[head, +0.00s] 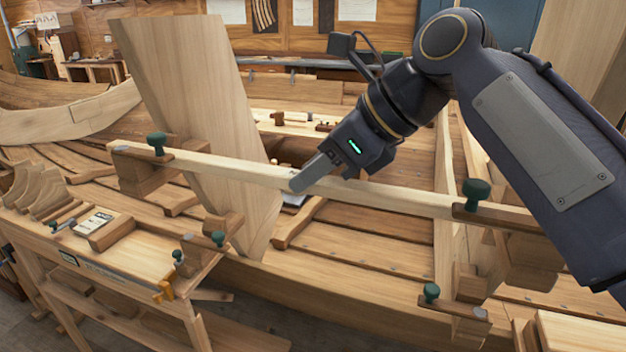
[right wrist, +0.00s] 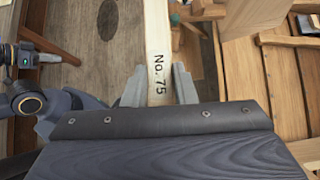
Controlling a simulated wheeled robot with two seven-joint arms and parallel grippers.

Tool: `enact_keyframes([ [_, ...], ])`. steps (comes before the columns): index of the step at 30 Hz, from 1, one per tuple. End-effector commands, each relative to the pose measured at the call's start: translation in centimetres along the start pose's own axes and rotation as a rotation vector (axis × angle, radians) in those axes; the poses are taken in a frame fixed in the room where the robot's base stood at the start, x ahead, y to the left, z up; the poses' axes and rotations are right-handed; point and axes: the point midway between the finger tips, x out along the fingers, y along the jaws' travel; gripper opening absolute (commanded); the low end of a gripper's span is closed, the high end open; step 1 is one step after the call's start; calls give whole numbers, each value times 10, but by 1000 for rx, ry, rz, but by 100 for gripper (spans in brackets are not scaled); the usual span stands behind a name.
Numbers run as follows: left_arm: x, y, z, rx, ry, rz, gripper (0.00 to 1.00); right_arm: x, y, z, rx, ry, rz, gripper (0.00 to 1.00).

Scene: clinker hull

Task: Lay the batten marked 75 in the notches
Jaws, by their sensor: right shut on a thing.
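The batten marked No. 75 (head: 235,170) is a long pale wooden strip spanning the head view between a left wooden block (head: 145,178) and a right block (head: 525,255).
A broad upright plank (head: 195,110) stands behind the batten. Lower green-knobbed clamps (head: 218,239) (head: 432,293) stick out below it. A wooden bench (head: 125,258) with small blocks and a label lies at left. Hull planking (head: 350,245) fills the space below the batten.

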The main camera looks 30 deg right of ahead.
Motion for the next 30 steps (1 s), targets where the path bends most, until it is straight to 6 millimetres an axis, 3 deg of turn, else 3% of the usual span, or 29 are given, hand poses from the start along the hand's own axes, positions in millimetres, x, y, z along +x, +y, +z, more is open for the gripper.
enact_keyframes([
  [13,2,-1,1,0,0,0,0,8,0,-8,-1,-2,0,0],
  [14,2,-1,1,0,0,0,0,8,0,-8,-1,-1,0,28],
  [18,2,-1,1,0,0,0,0,8,0,-8,-1,-1,0,46],
  [30,1,0,0,0,0,0,0,0,0,-6,-1,-3,-2,47],
])
